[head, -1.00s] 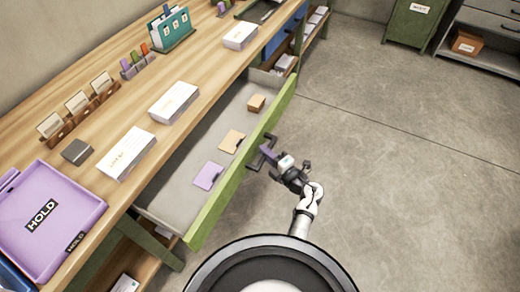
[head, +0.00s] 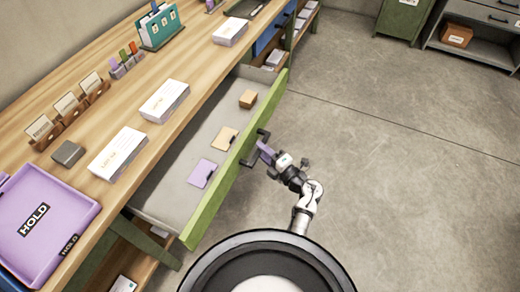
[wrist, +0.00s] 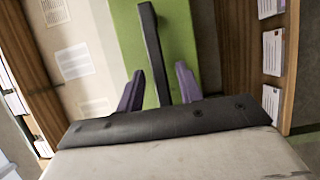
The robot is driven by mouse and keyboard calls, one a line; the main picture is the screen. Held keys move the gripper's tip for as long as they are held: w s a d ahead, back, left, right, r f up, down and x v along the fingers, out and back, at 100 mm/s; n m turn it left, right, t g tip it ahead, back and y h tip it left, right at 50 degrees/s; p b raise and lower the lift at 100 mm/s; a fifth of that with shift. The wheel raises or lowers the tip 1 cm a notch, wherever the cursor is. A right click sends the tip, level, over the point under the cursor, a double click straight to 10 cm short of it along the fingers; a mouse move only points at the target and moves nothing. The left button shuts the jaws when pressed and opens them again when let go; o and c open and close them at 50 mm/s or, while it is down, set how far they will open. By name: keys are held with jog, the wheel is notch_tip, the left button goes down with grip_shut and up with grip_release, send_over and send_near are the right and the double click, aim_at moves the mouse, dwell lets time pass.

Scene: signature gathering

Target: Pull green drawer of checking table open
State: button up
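The green drawer (head: 215,203) of the wooden checking table (head: 85,215) stands pulled well out, with its grey inside showing. Its dark bar handle (head: 249,161) is on the outer face, and also shows in the wrist view (wrist: 153,50) against the green front (wrist: 132,35). My gripper (head: 265,153) is at the handle, on the outer side of the drawer. In the wrist view its two purple fingers (wrist: 158,85) are apart, one on each side of the bar, with gaps showing. Contact with the handle cannot be made out.
Inside the drawer lie a purple card (head: 201,174), a tan card (head: 222,139) and a small brown box (head: 248,99). A purple HOLD tray (head: 62,245) and white packets (head: 117,153) are on the tabletop. The floor (head: 400,190) to the right is clear.

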jog(key=b+v, duration=0.2)
jog(key=v, duration=1)
jog(key=shift+b, duration=0.3)
